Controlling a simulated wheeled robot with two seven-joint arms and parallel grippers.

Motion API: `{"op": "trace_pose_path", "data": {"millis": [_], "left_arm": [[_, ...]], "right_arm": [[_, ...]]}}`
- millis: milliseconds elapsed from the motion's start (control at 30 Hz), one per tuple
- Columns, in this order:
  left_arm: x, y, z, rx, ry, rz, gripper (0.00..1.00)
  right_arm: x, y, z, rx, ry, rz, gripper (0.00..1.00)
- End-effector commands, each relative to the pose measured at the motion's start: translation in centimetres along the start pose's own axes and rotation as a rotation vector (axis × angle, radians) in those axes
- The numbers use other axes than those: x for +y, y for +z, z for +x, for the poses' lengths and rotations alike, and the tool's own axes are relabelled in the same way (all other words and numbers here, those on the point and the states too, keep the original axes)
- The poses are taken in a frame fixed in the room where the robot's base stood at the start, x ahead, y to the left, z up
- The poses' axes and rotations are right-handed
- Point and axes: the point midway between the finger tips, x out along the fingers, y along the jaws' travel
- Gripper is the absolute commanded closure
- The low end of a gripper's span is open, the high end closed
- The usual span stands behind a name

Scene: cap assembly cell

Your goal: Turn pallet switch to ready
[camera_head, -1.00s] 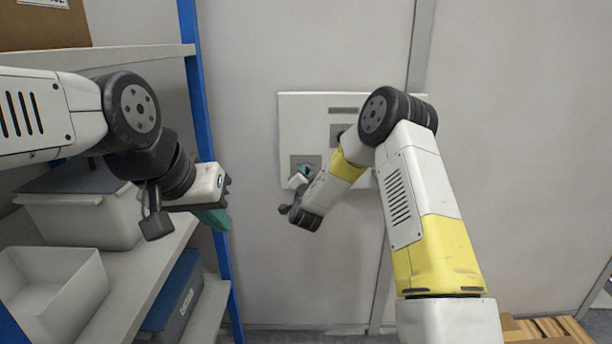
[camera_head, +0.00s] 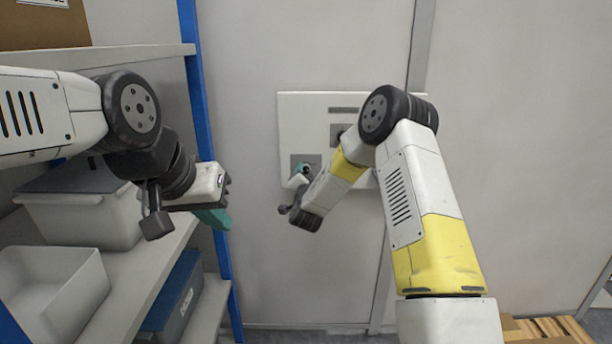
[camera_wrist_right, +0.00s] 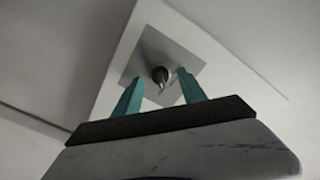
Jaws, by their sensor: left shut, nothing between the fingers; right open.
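The pallet switch is a dark knob (camera_wrist_right: 160,76) on a grey square plate, seen in the right wrist view. That plate sits on a white panel (camera_head: 290,122) on the wall. My right gripper (camera_wrist_right: 159,92) is open, its two green fingers on either side of the knob in the picture; I cannot tell whether they touch it. In the head view my right gripper (camera_head: 306,171) is at the panel's lower left plate and partly hides the knob. My left gripper (camera_head: 217,217) is shut and empty beside the shelf's blue post, away from the panel.
A shelf rack with a blue post (camera_head: 196,95) stands on the left. It holds a grey bin (camera_head: 80,215), a white bin (camera_head: 75,292) and a blue box (camera_head: 180,296). Wooden pieces (camera_head: 548,330) lie at the lower right. The wall on the right is bare.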

Motion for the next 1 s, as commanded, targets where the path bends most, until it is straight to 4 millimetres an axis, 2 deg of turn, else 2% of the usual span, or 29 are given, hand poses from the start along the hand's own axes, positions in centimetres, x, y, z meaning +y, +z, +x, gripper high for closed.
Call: {"op": "trace_pose_path", "data": {"millis": [300, 433, 600, 867, 1000], "left_arm": [[0.0, 0.0, 0.0, 0.000, 0.000, 0.000, 1.00], [0.0, 0.0, 0.0, 0.000, 0.000, 0.000, 1.00], [0.0, 0.0, 0.0, 0.000, 0.000, 0.000, 1.00], [0.0, 0.0, 0.0, 0.000, 0.000, 0.000, 1.00], [0.0, 0.0, 0.0, 0.000, 0.000, 0.000, 1.00]], "right_arm": [[0.0, 0.1, -5.1, -0.004, 0.000, -0.001, 0.51], [0.0, 0.1, -6.7, -0.004, 0.000, 0.000, 0.51], [0.0, 0.1, -7.5, -0.002, 0.000, 0.001, 0.51], [0.0, 0.0, -7.5, -0.002, 0.000, 0.000, 0.51], [-1.0, -1.0, -7.3, -0.031, -0.005, -0.018, 0.51]]}}
